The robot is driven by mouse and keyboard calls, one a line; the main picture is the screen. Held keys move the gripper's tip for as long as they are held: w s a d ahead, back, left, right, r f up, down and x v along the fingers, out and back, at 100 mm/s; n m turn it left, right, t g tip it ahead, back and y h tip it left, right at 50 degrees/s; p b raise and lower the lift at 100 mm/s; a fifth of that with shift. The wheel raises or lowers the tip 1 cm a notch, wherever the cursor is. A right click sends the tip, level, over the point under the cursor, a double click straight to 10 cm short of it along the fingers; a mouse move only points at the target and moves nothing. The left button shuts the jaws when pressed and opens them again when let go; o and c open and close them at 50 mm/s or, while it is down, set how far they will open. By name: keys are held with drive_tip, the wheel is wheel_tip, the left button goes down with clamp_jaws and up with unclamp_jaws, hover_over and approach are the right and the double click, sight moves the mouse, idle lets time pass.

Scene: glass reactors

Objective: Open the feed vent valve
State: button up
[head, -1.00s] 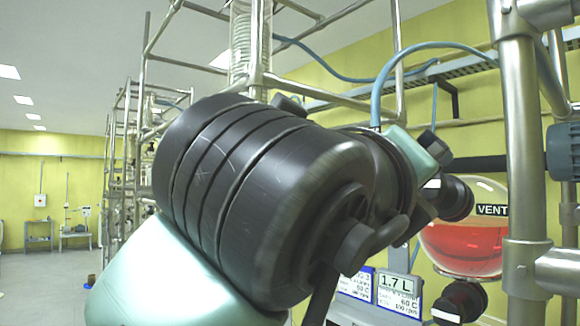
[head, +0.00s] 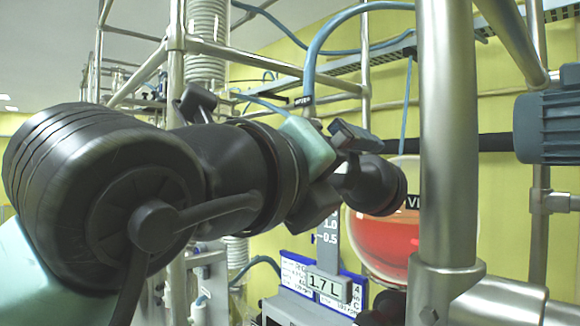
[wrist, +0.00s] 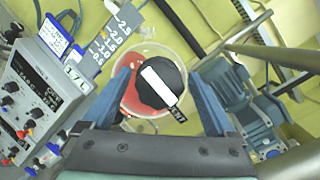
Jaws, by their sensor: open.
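The vent valve has a round black knob (wrist: 147,97) with a white bar across its face; a VENT label (wrist: 178,114) shows beside it in the wrist view. My gripper (wrist: 160,84) is open, with one blue finger on each side of the knob. Whether the fingers touch it cannot be told. In the head view the black knob (head: 382,186) stands in front of a round glass vessel (head: 385,245) of red liquid. My gripper (head: 345,165) is just left of it there, and the VENT label is partly hidden by a steel post.
The thick steel post (head: 447,140) stands close to the right of the knob. A blue-grey motor (head: 548,128) is at the right. A control box (wrist: 40,100) with knobs and a 1.7 L display (head: 326,287) is at lower left of the vessel. Blue hoses hang above.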

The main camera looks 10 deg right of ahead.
drive_tip(key=shift+w, duration=0.1)
drive_tip(key=shift+a+r, duration=0.1)
drive_tip(key=shift+a, duration=0.15)
drive_tip(key=shift+c, duration=0.6)
drive_tip(key=shift+d, duration=0.1)
drive_tip(key=c, duration=1.3)
drive_tip(key=shift+o, duration=0.2)
drive_tip(key=shift+n, duration=0.3)
